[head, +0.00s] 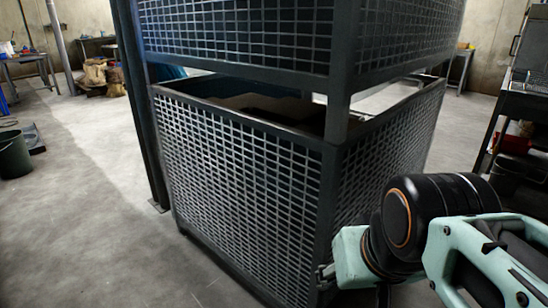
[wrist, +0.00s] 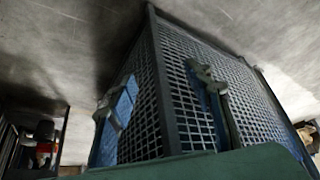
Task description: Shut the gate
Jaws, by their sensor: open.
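A dark metal mesh cage stands in the middle of the head view, with an upper mesh panel (head: 240,35) and a lower mesh panel (head: 240,165). An open gap lies between them. I cannot tell which panel is the gate; no hinge or latch is clear. My gripper (head: 324,274) is low at the cage's near corner, partly hidden by my wrist. Whether it touches the cage is unclear. In the wrist view the mesh cage (wrist: 187,112) fills the middle, and the two fingers of my gripper (wrist: 160,94) are spread apart before it, with nothing seen between them.
A dark rack (head: 520,105) stands at the right. A green bin (head: 14,155) is on the floor at the far left. Sacks (head: 95,75) and a table (head: 35,60) are at the back left. The concrete floor (head: 90,230) left of the cage is clear.

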